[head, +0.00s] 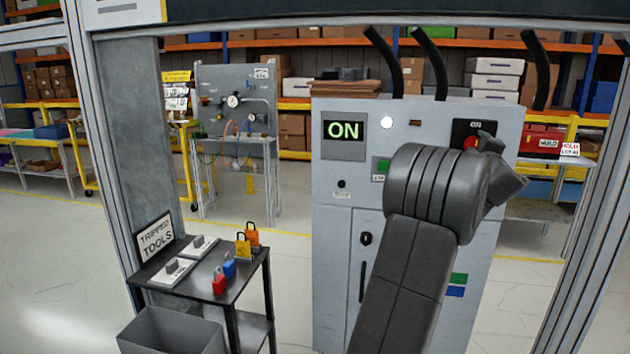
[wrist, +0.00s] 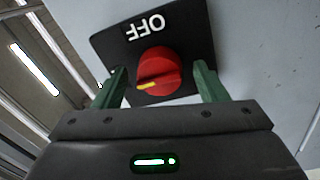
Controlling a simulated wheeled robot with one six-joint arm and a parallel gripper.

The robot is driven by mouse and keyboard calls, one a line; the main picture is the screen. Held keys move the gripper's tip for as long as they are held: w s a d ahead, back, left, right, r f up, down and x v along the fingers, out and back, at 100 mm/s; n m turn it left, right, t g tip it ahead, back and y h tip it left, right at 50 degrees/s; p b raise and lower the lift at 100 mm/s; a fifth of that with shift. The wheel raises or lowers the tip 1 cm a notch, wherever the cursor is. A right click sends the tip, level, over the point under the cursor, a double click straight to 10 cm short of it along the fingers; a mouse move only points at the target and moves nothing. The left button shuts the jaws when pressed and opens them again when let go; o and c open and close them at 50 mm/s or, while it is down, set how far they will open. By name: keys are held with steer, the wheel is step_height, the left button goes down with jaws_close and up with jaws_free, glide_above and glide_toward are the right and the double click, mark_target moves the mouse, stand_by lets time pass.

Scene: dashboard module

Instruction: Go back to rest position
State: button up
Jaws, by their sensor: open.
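My gripper (wrist: 160,74) is open. Its two green fingers stand apart, one to each side of a red rotary knob (wrist: 163,66) in the wrist view; I cannot tell whether they touch it. The knob sits on a black plate (wrist: 112,42) whose "OFF" lettering appears upside down. A yellow mark on the knob points to the lower left in that view. In the head view, the knob (head: 470,142) is partly hidden by my arm, and the fingers are not clear. The grey cabinet (head: 335,260) carries a lit display (head: 343,130) reading "ON".
A black side table (head: 205,262) at the left holds padlocks and a "TRIPPED TOOLS" sign (head: 155,238). A grey bin (head: 172,332) stands in front of it. Frame posts (head: 100,150) rise on both sides. Thick black cables leave the cabinet top.

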steer(key=m+p, duration=0.3)
steer(key=m, duration=0.2)
steer(key=m+h+p, duration=0.1)
steer(key=m+p, duration=0.2)
steer(key=m, duration=0.1)
steer(key=shift+s+a+r+m+g+p, duration=0.1)
steer(key=shift+a+r+m+g+p, duration=0.1)
steer(key=shift+m+g+p, duration=0.15)
steer(key=m+p, duration=0.5)
steer(key=p, duration=0.1)
steer(key=m+p, duration=0.3)
steer(key=p, duration=0.2)
steer(key=shift+a+f+m+g, duration=0.1)
steer(key=shift+m+g, duration=0.15)
steer(key=shift+m, duration=0.1)
